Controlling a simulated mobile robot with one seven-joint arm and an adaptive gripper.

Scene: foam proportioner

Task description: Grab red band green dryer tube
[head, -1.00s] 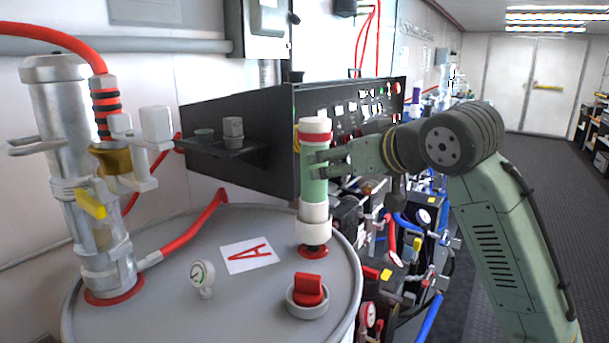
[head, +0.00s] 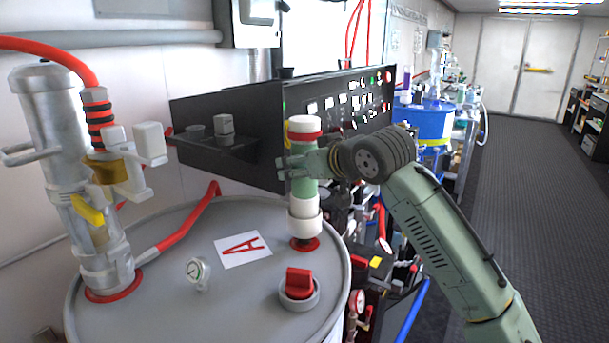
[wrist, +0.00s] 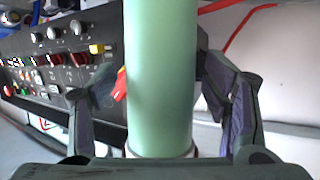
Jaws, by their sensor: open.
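The dryer tube (head: 304,188) is green with white end caps and a red band near its top. It stands upright on a red ring on the grey drum lid. In the wrist view its green body (wrist: 160,80) fills the middle, between the two fingers of my gripper (wrist: 162,100). The fingers are open, with one on each side of the tube and a visible gap on the left. In the head view my gripper (head: 303,163) reaches the tube from the right, around its upper green part. The finger behind the tube is partly hidden there.
The grey drum (head: 180,318) carries a gauge (head: 197,272), a red knob (head: 299,284), a paper marked A (head: 243,249) and a metal cylinder (head: 70,150) with a red hose. A black control panel (head: 225,110) stands close behind the tube. The aisle floor at right is clear.

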